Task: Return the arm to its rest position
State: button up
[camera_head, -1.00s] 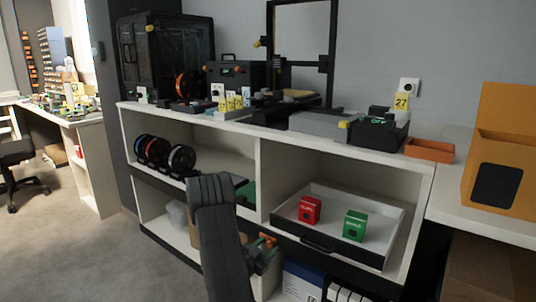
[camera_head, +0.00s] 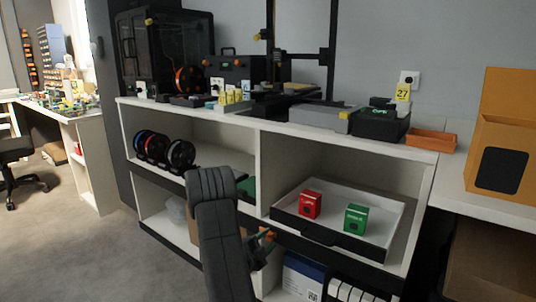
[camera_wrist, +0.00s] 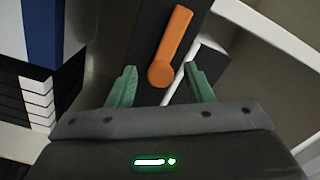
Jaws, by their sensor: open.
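My gripper (camera_wrist: 160,67) shows in the wrist view with its two green fingers apart. Nothing is held between them. An orange bar with a rounded end (camera_wrist: 172,45) shows beyond and between the fingers, against a dark surface; I cannot tell how far off it is. In the head view my dark grey arm stands folded in front of the shelf unit, and the gripper is mostly hidden behind it, low by the lower shelf.
The white shelf unit (camera_head: 257,172) is close to the arm. A pulled-out tray (camera_head: 330,238) holds a red box (camera_head: 310,204) and a green box (camera_head: 356,219). Black-rimmed spools (camera_head: 180,156) stand at left. Blue-and-white boxes (camera_head: 302,277) sit low. Floor at left is open.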

jog(key=m, duration=0.5)
jog(key=shift+d, duration=0.1)
dwell(0.6)
